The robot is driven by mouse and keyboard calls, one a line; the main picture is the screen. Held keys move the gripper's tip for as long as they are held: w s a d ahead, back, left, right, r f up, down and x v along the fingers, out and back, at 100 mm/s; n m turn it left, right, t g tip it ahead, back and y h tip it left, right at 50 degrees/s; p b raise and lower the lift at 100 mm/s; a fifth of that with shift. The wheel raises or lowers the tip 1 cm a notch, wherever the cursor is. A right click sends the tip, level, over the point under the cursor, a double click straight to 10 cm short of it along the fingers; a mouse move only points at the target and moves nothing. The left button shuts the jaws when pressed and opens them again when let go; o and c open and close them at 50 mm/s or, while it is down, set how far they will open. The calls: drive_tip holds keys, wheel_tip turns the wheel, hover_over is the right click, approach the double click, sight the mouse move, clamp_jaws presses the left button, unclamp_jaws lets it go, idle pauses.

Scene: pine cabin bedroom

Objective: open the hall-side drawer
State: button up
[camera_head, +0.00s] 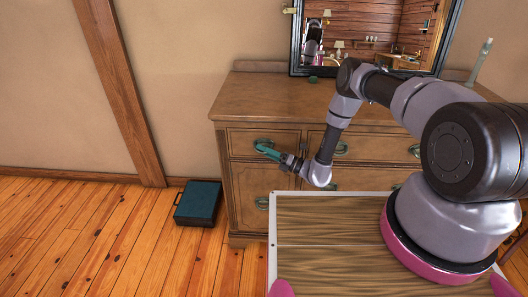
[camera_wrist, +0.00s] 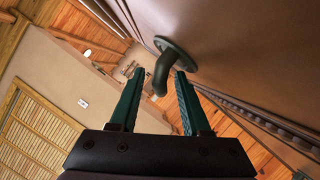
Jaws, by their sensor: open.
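A brown wooden dresser (camera_head: 300,97) stands against the wall in the head view, with drawers in its front. The upper left drawer (camera_head: 240,147) looks shut. Its dark green handle (camera_head: 262,142) is partly covered by my gripper (camera_head: 263,149). In the wrist view the curved handle (camera_wrist: 163,66) sticks out from a round plate on the drawer front. My gripper (camera_wrist: 160,75) is open there, with one green finger on each side of the handle's bar. I cannot tell whether either finger touches it. No label shows which drawer is the hall-side one.
Other drawers have similar handles, such as the lower left one (camera_head: 262,203). A dark-framed mirror (camera_head: 292,45) and a candle (camera_head: 482,58) stand on the dresser top. A teal case (camera_head: 199,203) lies on the floor to the left. The plank floor (camera_head: 80,235) farther left is clear.

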drive_tip(key=shift+c, duration=0.4)
clamp_jaws()
idle(1.0)
